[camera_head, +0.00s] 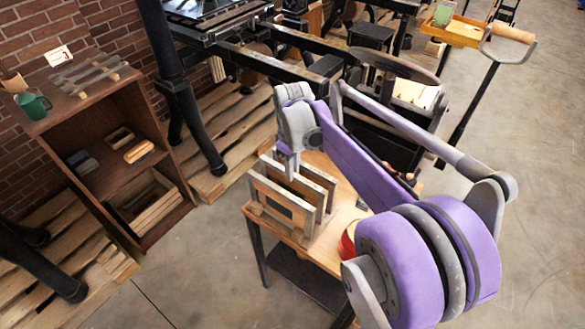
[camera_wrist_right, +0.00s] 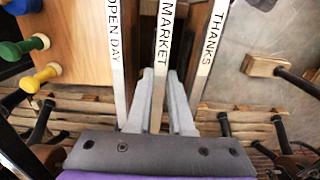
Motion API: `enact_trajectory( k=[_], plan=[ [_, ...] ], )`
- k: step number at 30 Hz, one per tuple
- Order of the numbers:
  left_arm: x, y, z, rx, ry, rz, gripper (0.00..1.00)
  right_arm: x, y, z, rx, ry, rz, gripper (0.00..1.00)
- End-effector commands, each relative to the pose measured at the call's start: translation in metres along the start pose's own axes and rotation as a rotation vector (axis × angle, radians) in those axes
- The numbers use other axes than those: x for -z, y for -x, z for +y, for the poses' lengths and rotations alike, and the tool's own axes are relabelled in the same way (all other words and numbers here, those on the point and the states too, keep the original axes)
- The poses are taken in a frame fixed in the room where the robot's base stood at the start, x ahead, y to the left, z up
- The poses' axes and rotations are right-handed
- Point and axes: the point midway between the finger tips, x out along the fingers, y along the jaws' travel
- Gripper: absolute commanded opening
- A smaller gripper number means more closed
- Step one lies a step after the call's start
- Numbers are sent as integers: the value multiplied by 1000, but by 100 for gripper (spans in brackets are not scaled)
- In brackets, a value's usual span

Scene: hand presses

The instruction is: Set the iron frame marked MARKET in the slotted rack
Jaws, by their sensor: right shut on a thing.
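My right gripper (camera_head: 290,172) points down at the frames standing on the small wooden table. In the right wrist view its two grey fingers (camera_wrist_right: 161,108) are shut on the iron frame marked MARKET (camera_wrist_right: 163,45), one finger on each side of its edge. This frame stands between the OPEN DAY frame (camera_wrist_right: 117,50) and the THANKS frame (camera_wrist_right: 210,45), apart from both. In the head view the frames stand upright in a row. A low grey slatted piece on wooden bars (camera_head: 90,73) lies on the cabinet top; I cannot tell if it is the slotted rack. My left gripper is out of view.
The small table (camera_head: 257,216) has a red round thing (camera_head: 347,243) near my arm. A wooden cabinet (camera_head: 150,110) with a green mug (camera_head: 33,105) stands at left. Dark presses stand behind.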

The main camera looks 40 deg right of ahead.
Motion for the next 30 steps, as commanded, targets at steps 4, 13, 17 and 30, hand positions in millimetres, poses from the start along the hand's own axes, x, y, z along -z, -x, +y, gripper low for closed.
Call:
enact_trajectory(
  k=[4, 13, 17, 30],
  plan=[
    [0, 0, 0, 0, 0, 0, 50, 0, 1, 0, 0, 0, 0, 0],
    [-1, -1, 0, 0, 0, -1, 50, 0, -2, 0, 0, 0, 0, 0],
    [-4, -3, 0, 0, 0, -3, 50, 0, -6, 0, 0, 0, 0, 0],
    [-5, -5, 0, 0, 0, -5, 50, 0, -9, 0, 0, 0, 0, 0]
  ],
)
